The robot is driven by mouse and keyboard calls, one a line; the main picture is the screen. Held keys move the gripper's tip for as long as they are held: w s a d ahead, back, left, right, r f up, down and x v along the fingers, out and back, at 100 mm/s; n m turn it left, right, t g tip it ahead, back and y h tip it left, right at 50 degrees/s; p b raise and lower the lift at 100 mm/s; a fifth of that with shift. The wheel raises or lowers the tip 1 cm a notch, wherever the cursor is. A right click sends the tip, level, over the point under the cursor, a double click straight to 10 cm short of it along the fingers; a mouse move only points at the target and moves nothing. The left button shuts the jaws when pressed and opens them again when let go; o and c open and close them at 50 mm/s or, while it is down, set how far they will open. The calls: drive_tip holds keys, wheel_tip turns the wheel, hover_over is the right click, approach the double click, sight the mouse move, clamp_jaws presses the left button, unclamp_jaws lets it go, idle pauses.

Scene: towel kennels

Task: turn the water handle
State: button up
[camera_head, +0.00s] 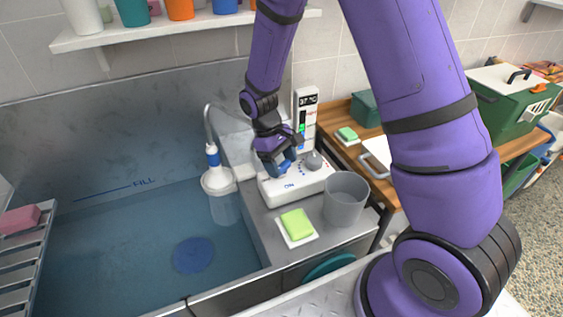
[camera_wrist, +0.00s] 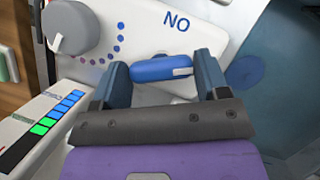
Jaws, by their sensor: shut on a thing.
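The water handle (camera_wrist: 160,68) is a blue bar with a white mark at one end, on a white control panel (camera_head: 300,187). In the wrist view it lies crosswise between my fingers, below the word that reads "ON" in the head view. My gripper (camera_wrist: 164,80) is shut on it, one finger at each end. In the head view my gripper (camera_head: 279,164) is at the panel and mostly hides the handle. A grey knob (camera_head: 313,160) with a ring of dots stands beside it; it also shows in the wrist view (camera_wrist: 72,28).
A gauge column (camera_head: 305,118) reading 37 °C stands behind the panel. A grey cup (camera_head: 345,198) and a green sponge (camera_head: 296,223) sit close in front. A shower head (camera_head: 217,180) hangs left over the water-filled basin (camera_head: 120,245). A shelf (camera_head: 150,32) with cups is above.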

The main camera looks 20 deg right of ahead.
drive_tip(key=o, duration=0.9)
drive_tip(key=shift+o, duration=0.2)
drive_tip(key=v, duration=1)
drive_tip(key=shift+w+r, duration=0.2)
drive_tip(key=shift+r, duration=0.15)
drive_tip(key=shift+a, duration=0.1)
